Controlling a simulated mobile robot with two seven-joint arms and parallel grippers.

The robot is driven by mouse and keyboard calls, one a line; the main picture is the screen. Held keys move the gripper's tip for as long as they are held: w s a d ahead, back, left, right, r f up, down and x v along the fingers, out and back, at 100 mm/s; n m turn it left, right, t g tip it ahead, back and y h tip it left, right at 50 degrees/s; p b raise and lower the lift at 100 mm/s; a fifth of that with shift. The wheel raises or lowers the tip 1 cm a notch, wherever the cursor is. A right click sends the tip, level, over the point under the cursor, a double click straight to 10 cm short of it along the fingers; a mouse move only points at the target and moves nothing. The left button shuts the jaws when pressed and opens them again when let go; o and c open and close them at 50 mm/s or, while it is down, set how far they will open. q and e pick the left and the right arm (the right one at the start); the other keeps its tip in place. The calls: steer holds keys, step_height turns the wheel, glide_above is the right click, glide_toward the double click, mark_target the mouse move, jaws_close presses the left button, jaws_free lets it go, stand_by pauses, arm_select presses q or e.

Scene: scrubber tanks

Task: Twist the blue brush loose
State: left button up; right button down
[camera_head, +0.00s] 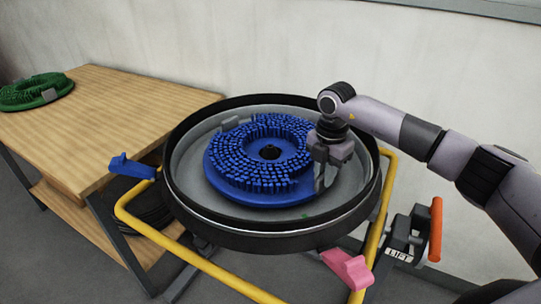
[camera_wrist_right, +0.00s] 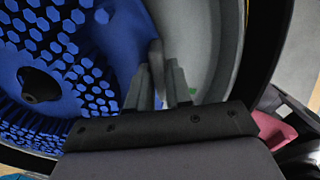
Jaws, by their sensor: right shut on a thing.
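The blue brush (camera_head: 255,190) is a round disc with rings of blue bristle tufts and a dark centre hole. It lies bristles up inside the round grey, black-rimmed tank (camera_head: 190,150). A grey tab (camera_head: 235,123) shows at its far left edge. My right gripper (camera_head: 326,178) reaches down at the brush's right edge. In the right wrist view, my right gripper (camera_wrist_right: 162,85) is shut on a grey tab (camera_wrist_right: 155,56) at the rim of the blue brush (camera_wrist_right: 105,40). The fingers partly hide this tab. My left gripper is not in view.
A yellow tube frame (camera_head: 150,232) surrounds the tank. A blue lever (camera_head: 132,166) is at left, a pink pedal (camera_head: 347,268) in front, and an orange-handled lift lever (camera_head: 435,230) at right. A green brush (camera_head: 36,91) lies on the wooden table (camera_head: 110,110).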

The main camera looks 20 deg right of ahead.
steer(key=shift+w+d+n+b, duration=0.2)
steer(key=shift+w+d+n, duration=0.1)
steer(key=shift+d+n, duration=0.15)
steer(key=shift+w+d+n+b, duration=0.15)
steer(key=shift+w+d+n, duration=0.2)
steer(key=shift+d, duration=0.2)
steer(key=shift+d, duration=0.1)
steer(key=shift+w+d+n+b, duration=0.3)
steer(key=shift+w+d+n, duration=0.1)
steer(key=shift+d, duration=0.1)
steer(key=c, duration=1)
jaws_free()
steer(key=shift+o, duration=0.2)
steer(key=shift+s+d+f, duration=0.1)
steer(key=shift+s+f, duration=0.1)
steer(key=shift+f, duration=0.05)
steer(key=shift+w+r, duration=0.1)
steer(key=shift+r, duration=0.2)
step_height(320, 180, up, 7)
